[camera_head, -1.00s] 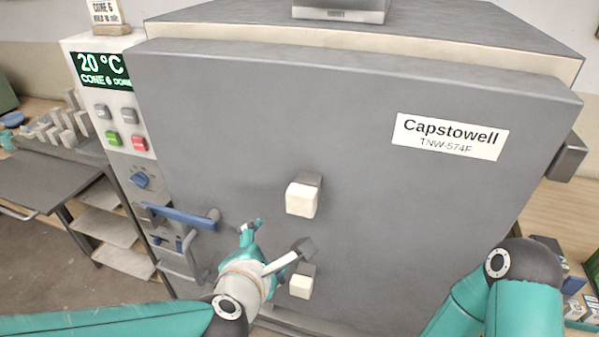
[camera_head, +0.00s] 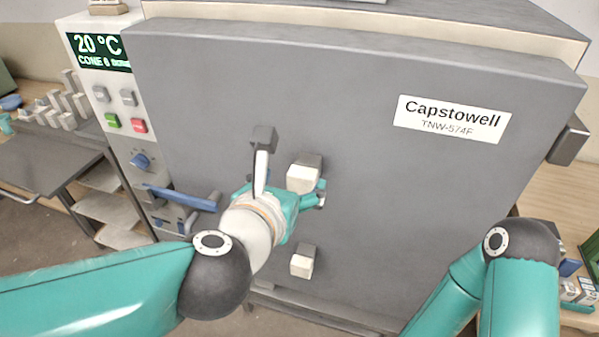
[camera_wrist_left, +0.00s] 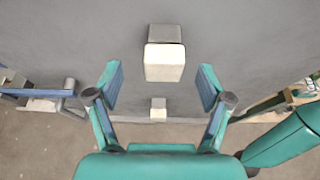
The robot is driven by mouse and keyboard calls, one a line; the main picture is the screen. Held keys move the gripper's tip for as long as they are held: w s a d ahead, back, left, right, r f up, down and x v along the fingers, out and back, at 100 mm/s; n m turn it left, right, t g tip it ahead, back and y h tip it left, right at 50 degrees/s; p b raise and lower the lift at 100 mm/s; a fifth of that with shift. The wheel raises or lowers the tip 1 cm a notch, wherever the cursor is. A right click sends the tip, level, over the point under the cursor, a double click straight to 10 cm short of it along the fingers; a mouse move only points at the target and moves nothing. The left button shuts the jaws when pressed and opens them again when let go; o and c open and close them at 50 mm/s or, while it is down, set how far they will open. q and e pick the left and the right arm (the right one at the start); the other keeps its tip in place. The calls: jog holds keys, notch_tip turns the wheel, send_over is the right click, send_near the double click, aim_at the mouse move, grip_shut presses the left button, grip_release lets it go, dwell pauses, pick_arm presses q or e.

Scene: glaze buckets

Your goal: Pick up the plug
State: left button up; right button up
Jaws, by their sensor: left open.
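Two pale plugs with grey backs sit one above the other in the grey kiln door. The upper plug (camera_head: 301,178) is partly hidden by my left gripper (camera_head: 285,193) in the head view. The lower plug (camera_head: 302,262) is clear below it. In the left wrist view the gripper (camera_wrist_left: 161,87) is open and empty. The upper plug (camera_wrist_left: 164,65) shows between and beyond its fingers, with no finger touching it. The lower plug (camera_wrist_left: 158,109) appears smaller below. My right arm shows at the right of the head view, but its gripper is out of frame.
The kiln door (camera_head: 400,190) fills the middle. A blue-handled latch (camera_head: 181,198) sticks out at its left edge, close to my left arm. A control panel (camera_head: 115,95) stands left of it. A table with grey blocks (camera_head: 63,105) is farther left.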

aim_at(301, 174)
pick_arm(q)
jog(key=x, duration=0.6)
jog(key=shift+w+d, duration=0.15)
jog(key=shift+d, duration=0.15)
jog(key=c, duration=1.3)
jog(key=shift+r, duration=0.1)
jog(key=shift+s+a+b, duration=0.15)
jog(key=shift+s+a, duration=0.8)
jog(key=shift+s, duration=1.95)
jog(key=shift+s+a+b, duration=0.15)
jog(key=shift+s+a, duration=0.8)
jog(key=shift+s, duration=1.9)
jog(key=shift+s+a+b, duration=0.15)
jog(key=shift+s+a, duration=0.8)
jog(key=shift+s, duration=1.95)
jog(key=shift+s+r, duration=0.1)
jog(key=shift+s, duration=0.05)
